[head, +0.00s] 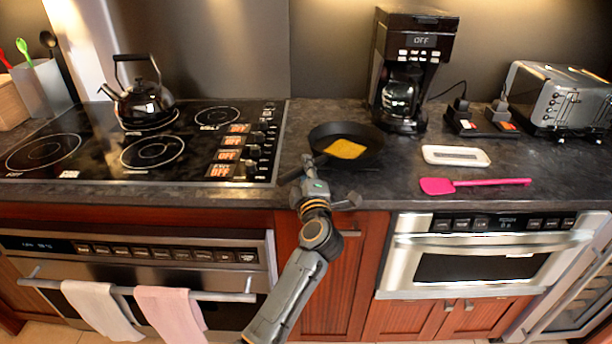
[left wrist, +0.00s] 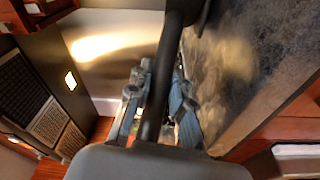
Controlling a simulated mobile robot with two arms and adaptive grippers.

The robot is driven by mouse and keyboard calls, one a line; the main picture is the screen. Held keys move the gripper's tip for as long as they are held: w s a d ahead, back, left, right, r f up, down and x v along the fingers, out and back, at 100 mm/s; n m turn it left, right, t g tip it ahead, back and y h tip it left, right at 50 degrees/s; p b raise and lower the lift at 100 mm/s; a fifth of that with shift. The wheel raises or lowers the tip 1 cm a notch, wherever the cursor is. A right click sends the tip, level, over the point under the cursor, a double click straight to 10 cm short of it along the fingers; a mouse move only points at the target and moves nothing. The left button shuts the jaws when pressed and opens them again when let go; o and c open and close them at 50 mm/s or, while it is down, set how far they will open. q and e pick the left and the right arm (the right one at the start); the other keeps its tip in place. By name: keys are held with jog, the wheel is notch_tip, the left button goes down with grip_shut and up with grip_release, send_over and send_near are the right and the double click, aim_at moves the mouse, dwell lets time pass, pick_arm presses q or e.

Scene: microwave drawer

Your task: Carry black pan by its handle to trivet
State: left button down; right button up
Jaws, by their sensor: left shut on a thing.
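The black pan (head: 372,138) is over the counter just right of the cooktop, with a flat yellow-orange piece (head: 345,149) inside. I cannot tell whether its base touches the counter. My left gripper (head: 308,168) is at the pan's near left side, shut on its handle. In the left wrist view the dark handle (left wrist: 155,108) runs between the fingers of my left gripper (left wrist: 158,95). No trivet is clearly recognisable. A white rectangular piece with a dark centre (head: 456,148) lies right of the pan; I cannot tell if it is the trivet. My right gripper is not in view.
A coffee maker (head: 408,65) stands behind and right of the pan. A pink spatula (head: 475,184) lies near the counter's front edge. A toaster (head: 560,98) is far right. A kettle (head: 145,100) stands on the cooktop (head: 95,165) at left.

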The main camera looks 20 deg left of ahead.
pick_arm(q)
jog(key=shift+r, duration=0.25)
jog(key=c, duration=1.7)
grip_release()
jog(key=shift+f, duration=0.3)
jog(key=o, duration=0.5)
jog(key=shift+r, duration=0.1)
